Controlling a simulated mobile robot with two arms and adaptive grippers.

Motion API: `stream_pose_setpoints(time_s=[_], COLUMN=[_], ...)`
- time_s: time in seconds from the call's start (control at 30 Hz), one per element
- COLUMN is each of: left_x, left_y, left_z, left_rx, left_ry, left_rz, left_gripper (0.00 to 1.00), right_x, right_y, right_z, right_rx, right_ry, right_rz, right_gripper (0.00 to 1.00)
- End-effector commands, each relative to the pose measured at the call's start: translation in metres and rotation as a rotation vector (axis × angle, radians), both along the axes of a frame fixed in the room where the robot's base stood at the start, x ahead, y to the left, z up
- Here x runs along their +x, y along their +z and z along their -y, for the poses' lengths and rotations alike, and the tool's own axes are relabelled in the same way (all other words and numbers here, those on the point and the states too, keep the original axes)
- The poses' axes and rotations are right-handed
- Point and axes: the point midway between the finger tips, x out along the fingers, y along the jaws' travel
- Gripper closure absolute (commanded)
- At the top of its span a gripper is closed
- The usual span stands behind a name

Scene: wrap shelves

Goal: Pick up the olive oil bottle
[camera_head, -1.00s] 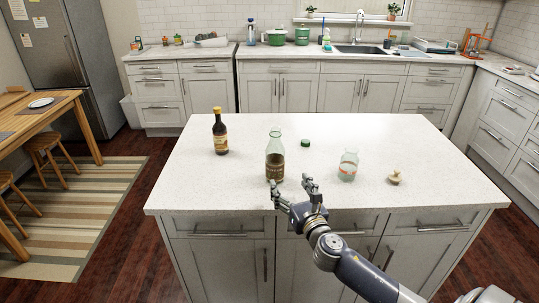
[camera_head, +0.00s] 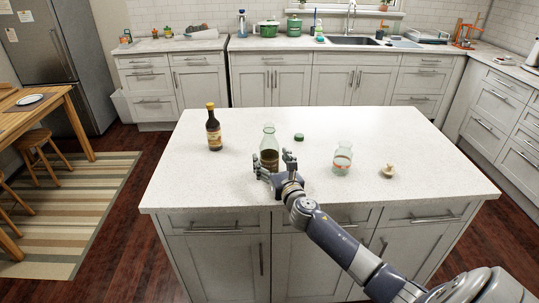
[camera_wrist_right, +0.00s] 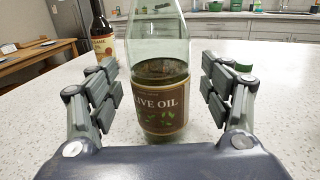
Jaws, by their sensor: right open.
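The olive oil bottle (camera_head: 269,146) is clear glass with a dark label and stands upright on the white island top (camera_head: 330,190). It has no cap on its neck in the head view. In the right wrist view the bottle (camera_wrist_right: 160,85) stands between the fingers, its label reading "OLIVE OIL", its top cut off. My right gripper (camera_head: 274,164) is open at the bottle, with a finger on each side; gaps show between the fingers and the glass in the right wrist view (camera_wrist_right: 160,92). My left gripper is not in view.
A dark bottle with a yellow cap (camera_head: 214,128) stands to the left. A green lid (camera_head: 298,137) lies behind, a glass jar (camera_head: 342,158) and a beige stopper-like object (camera_head: 388,170) stand to the right. The island's left front is clear.

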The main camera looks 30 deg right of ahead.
Motion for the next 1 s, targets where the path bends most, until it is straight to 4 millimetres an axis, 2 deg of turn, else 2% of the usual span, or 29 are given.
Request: stream_pose_setpoints(time_s=[0.2, 0.47, 0.77, 1.0], left_x=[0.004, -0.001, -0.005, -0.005], left_y=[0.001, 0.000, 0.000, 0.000], left_z=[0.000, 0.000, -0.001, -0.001], left_rx=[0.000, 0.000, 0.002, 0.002], left_ry=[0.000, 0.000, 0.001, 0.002], left_rz=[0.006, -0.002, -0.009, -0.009], left_gripper=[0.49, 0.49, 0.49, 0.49], right_x=[0.018, 0.019, 0.019, 0.019], right_y=[0.000, -0.001, -0.001, 0.002], right_z=[0.004, 0.005, 0.005, 0.005], right_rx=[-0.001, -0.001, -0.001, -0.002], right_ry=[0.000, 0.000, 0.000, 0.000], right_rz=[0.000, 0.000, 0.000, 0.003], right_gripper=[0.27, 0.27, 0.92, 0.92])
